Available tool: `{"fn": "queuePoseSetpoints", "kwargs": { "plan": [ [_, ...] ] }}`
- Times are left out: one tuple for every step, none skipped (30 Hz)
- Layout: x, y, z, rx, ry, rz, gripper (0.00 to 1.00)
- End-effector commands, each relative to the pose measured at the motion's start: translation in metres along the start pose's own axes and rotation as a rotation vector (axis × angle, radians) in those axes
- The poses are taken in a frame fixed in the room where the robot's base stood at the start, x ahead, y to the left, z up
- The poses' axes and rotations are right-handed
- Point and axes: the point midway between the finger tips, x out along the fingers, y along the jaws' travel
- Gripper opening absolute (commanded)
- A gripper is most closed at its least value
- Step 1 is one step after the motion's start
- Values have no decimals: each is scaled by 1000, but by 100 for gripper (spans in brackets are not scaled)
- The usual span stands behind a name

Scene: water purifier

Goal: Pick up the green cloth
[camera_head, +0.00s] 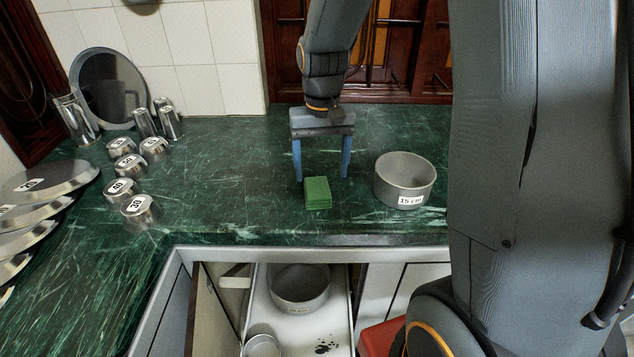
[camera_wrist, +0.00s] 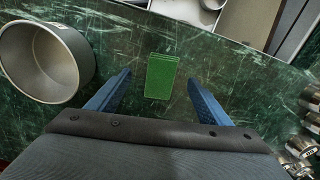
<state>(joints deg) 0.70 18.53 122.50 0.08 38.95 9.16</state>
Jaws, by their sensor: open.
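The green cloth (camera_head: 318,193) is a small folded block lying on the dark green marble counter (camera_head: 250,160), near its front edge. In the wrist view the green cloth (camera_wrist: 161,77) lies ahead of and between the blue fingers. My gripper (camera_head: 322,178) is open and empty, pointing down just behind the cloth in the head view. In the wrist view the fingertips of my gripper (camera_wrist: 158,76) stand apart on either side, with nothing between them touching. The exact height of the fingertips above the counter is hard to tell.
A grey round pan (camera_head: 404,180) labelled 15 cm stands right of the cloth. Several metal cups (camera_head: 140,209) and plates (camera_head: 40,185) stand at the left. Below the front edge, an open drawer (camera_head: 290,330) holds another round pan (camera_head: 300,287).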

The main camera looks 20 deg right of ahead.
Motion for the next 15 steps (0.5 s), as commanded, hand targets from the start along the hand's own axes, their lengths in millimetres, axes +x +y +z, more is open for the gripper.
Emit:
{"fn": "queuePoseSetpoints", "kwargs": {
  "plan": [
    [-5,-1,-12,14,-1,1,73],
    [-6,-2,-17,21,-1,1,73],
    [-6,-2,-23,29,-1,1,73],
    [-6,-3,-26,33,-2,1,73],
    [-6,-4,-29,37,-1,1,73],
    [-3,-4,-32,39,-2,1,73],
    [-1,-4,-32,40,-3,2,73],
    [2,-5,-33,41,-3,2,73],
    [6,-5,-33,41,-3,2,73],
    [10,-5,-33,40,-4,2,73],
    [13,-6,-32,40,-4,2,73],
    [17,-6,-32,39,-3,2,73],
    [19,-6,-32,39,-2,1,73],
    [22,-6,-32,38,-3,2,73],
    [25,-6,-32,38,-3,2,73]
  ]
}}
